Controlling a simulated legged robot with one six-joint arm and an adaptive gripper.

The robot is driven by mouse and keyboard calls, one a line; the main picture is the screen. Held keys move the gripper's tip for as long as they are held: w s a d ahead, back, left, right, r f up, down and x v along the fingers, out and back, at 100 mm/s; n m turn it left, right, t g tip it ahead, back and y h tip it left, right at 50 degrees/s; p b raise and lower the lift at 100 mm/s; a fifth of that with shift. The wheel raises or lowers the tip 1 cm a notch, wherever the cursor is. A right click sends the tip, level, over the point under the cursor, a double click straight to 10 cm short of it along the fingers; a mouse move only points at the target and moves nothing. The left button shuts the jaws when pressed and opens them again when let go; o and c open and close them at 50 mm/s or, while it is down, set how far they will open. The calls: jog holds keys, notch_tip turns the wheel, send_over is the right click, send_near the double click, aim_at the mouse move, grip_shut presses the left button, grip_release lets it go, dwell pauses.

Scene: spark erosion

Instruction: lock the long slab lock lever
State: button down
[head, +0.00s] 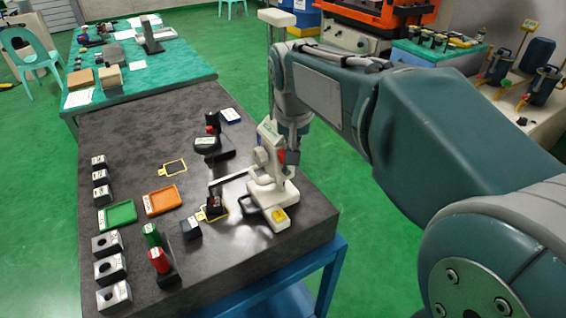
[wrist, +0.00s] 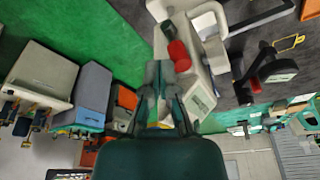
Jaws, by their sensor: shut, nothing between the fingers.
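A white clamp-like device (head: 268,190) stands at the right edge of the dark slab, with a yellow mark on its foot and a long arm reaching left. A red grip (head: 291,157) with a dark end sits on its right side; I cannot tell for sure whether this is the lock lever. In the wrist view the red grip (wrist: 179,55) lies just beyond and right of my fingertips. My gripper (wrist: 163,72) is shut and empty, beside the white body (wrist: 200,90); contact is unclear. In the head view my gripper (head: 293,140) is partly hidden behind the device.
The dark slab (head: 130,140) carries a black stand with a red knob (head: 210,137), green (head: 117,214) and orange (head: 162,199) trays, green and red handles (head: 156,250), and several small blocks at the left. Green floor lies beyond the slab's right edge.

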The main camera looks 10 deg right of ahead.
jog(key=shift+s+a, duration=0.25)
jog(key=shift+a, duration=0.5)
jog(key=shift+f, duration=0.1)
jog(key=shift+s+a+f, duration=0.15)
jog(key=shift+a+f, duration=0.05)
jog(key=shift+a, duration=0.2)
jog(key=shift+s+a+f, duration=0.1)
jog(key=shift+a+f, duration=0.05)
jog(key=shift+a, duration=0.25)
jog(key=shift+a+f, duration=0.1)
jog(key=shift+a, duration=0.05)
send_near(276, 157)
jog(key=shift+s+a+f, duration=0.15)
jog(key=shift+a+f, duration=0.15)
jog(key=shift+f, duration=0.4)
jog(key=shift+s+a+f, duration=0.2)
jog(key=shift+a+f, duration=0.15)
jog(key=shift+f, duration=0.35)
jog(key=shift+s+d, duration=0.1)
dwell(0.4)
